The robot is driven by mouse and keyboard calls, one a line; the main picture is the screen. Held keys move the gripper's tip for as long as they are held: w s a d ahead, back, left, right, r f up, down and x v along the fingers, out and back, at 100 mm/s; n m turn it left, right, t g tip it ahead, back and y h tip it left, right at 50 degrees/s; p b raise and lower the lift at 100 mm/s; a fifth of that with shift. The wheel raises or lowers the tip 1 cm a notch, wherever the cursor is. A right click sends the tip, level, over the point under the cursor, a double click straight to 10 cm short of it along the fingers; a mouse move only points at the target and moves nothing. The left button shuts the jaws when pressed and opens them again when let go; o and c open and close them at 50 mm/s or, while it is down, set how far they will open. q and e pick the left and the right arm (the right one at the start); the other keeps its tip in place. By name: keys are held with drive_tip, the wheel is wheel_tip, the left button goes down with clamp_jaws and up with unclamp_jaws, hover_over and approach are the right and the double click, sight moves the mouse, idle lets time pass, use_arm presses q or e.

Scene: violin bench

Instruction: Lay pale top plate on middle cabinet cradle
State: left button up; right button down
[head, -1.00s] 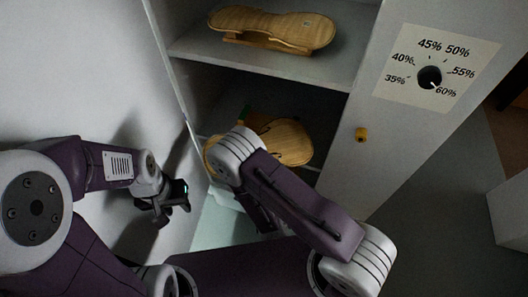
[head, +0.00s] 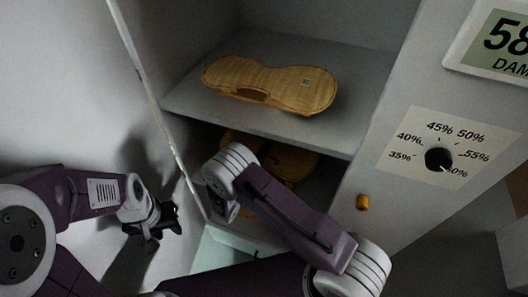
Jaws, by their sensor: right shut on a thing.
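A pale wooden plate (head: 290,165) shows on the middle shelf level of the cabinet, partly covered by my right wrist and in shadow. My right gripper (head: 224,208) is mostly hidden behind that wrist, at the plate's left end, and is shut on it. The middle cradle is not clearly visible; I cannot tell whether the plate touches it. Another violin-shaped plate (head: 290,88) lies on a wooden cradle (head: 243,95) on the shelf above. My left gripper (head: 152,232) hangs empty outside the cabinet at left, its dark fingers apart.
The upper shelf edge (head: 260,133) runs just above my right wrist. The cabinet's left wall edge (head: 160,105) stands between my two grippers.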

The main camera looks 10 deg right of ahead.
drive_tip(key=shift+s+f+b, duration=0.1)
drive_tip(key=shift+f+b, duration=0.45)
drive_tip(key=shift+f, duration=0.05)
wheel_tip(320, 180, down, 7)
drive_tip(key=b, duration=0.5)
drive_tip(key=shift+b, duration=0.4)
drive_tip(key=shift+f, duration=0.35)
drive_tip(key=shift+a+f+b, duration=0.1)
drive_tip(key=shift+f+b, duration=0.3)
drive_tip(key=shift+b, duration=0.05)
drive_tip(key=c, duration=1.4)
unclamp_jaws()
drive_tip(key=shift+o, duration=0.2)
drive_tip(key=shift+s, duration=0.1)
